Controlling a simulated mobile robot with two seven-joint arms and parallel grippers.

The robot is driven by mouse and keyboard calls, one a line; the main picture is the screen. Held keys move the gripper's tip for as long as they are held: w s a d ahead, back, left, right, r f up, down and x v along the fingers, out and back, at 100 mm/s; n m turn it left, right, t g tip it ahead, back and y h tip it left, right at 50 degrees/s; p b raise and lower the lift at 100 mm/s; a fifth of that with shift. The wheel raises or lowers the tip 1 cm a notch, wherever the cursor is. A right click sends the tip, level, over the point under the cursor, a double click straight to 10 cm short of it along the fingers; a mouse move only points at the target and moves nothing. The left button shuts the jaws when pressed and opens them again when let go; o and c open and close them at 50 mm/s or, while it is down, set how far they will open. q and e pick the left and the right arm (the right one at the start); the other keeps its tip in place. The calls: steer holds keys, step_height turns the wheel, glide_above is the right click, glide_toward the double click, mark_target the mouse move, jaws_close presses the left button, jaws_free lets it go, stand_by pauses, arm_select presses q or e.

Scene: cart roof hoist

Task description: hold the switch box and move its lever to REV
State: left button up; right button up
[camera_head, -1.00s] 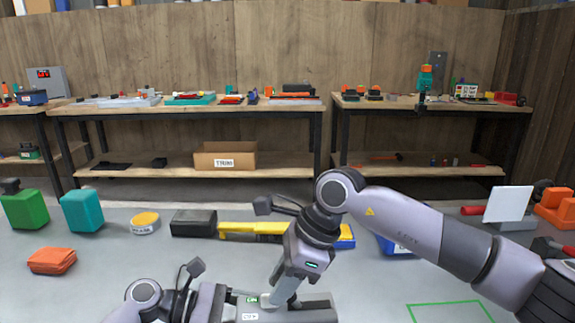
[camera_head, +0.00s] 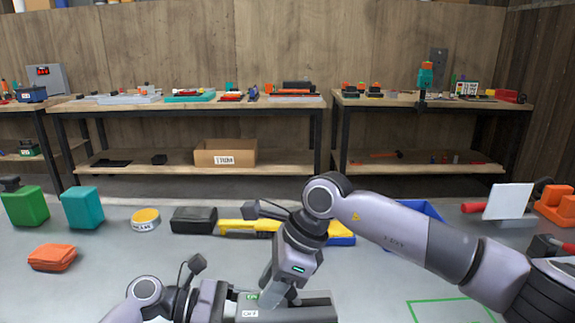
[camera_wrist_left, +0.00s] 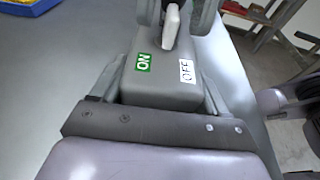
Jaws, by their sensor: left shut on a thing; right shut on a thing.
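The grey switch box (camera_head: 318,309) is at the bottom of the head view, with a green ON label and a white OFF label; I see no REV label. It also shows in the left wrist view (camera_wrist_left: 155,88). My left gripper (camera_wrist_left: 160,100) is shut on the box, one finger along each side. In the head view its fingers are largely hidden. The pale lever (camera_wrist_left: 173,24) stands up from the box top. My right gripper (camera_head: 272,292) is shut on the lever, its fingers on either side of it. The lever is mostly hidden in the head view.
On the same grey surface lie a black case (camera_head: 194,220), a yellow tool (camera_head: 240,226), a yellow round tin (camera_head: 146,219) and an orange bundle (camera_head: 52,257). A blue bin (camera_head: 425,208) is behind my right arm. A green outline (camera_head: 450,311) marks clear surface at right.

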mark_target(251, 306)
steer(key=shift+s+a+f, duration=0.1)
steer(key=shift+a, duration=0.1)
steer(key=shift+a+f, duration=0.2)
steer(key=shift+a, duration=0.1)
steer(key=shift+c, duration=0.6)
steer(key=shift+a+f, duration=0.1)
steer(key=shift+f, duration=0.1)
steer(key=shift+c, duration=0.9)
steer(key=shift+f, duration=0.15)
steer(key=shift+a, duration=0.1)
steer(key=shift+c, duration=0.3)
steer(key=shift+a+f, duration=0.35)
steer(key=shift+a, duration=0.1)
